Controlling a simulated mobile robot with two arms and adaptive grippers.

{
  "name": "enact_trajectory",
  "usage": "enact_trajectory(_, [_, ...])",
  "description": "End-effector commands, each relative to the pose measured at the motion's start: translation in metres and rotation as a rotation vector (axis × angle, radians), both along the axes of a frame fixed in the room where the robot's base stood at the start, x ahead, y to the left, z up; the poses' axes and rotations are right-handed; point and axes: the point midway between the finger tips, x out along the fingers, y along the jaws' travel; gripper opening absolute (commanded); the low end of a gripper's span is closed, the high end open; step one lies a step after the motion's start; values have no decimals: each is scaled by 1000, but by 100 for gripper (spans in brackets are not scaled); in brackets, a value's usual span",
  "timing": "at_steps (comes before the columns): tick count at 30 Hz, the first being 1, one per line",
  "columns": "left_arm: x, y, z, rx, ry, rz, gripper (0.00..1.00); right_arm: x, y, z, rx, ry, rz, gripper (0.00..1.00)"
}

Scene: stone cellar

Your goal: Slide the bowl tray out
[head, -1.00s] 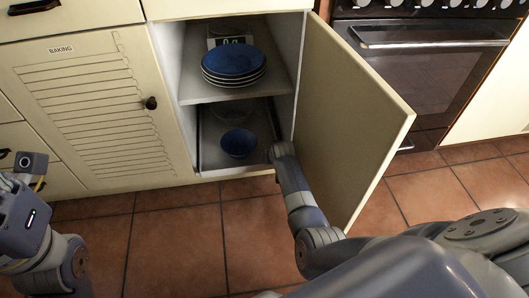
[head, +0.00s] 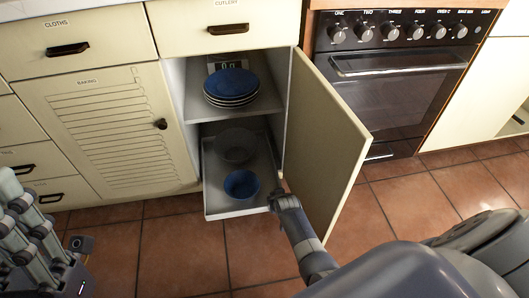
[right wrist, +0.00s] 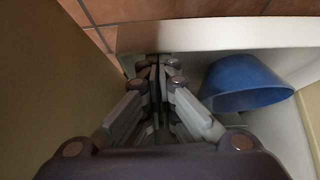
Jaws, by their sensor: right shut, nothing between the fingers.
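The bowl tray (head: 222,205) is a light shallow pull-out at the bottom of the open cupboard, standing partly out past the cabinet front. A blue bowl (head: 241,184) sits near its front, with a dark grey bowl (head: 236,146) behind it. My right gripper (head: 275,196) is at the tray's front right corner. In the right wrist view its fingers (right wrist: 158,66) are shut and empty, close against the tray's white front wall (right wrist: 225,36); exact contact is unclear. The blue bowl (right wrist: 242,84) is beside them. My left gripper (head: 18,200) is at the lower left, away from the tray.
A shelf above the tray holds stacked blue plates (head: 231,85) and a scale. The oven (head: 385,90) is farther right. Tiled floor (head: 170,245) in front of the tray is clear.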

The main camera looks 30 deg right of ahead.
Motion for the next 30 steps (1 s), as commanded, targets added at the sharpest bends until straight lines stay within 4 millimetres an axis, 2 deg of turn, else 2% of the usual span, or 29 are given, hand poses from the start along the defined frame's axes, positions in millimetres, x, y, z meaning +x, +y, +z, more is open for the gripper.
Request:
enact_trajectory(1, [19,-4,-2,31,95,6,40,-8,2,2,1,6,1,0])
enact_trajectory(6, [70,-15,-25,115,367,20,40,-24,7,2,1,6,1,0])
enact_trajectory(12, [108,-20,-62,191,625,34,40,-39,12,1,3,4,0,0])
enact_trajectory(21, [130,-21,-102,255,849,44,40,-52,15,0,1,3,-1,0])
enact_trajectory(30, [134,-20,-114,271,903,47,40,-55,16,-1,1,2,0,0])
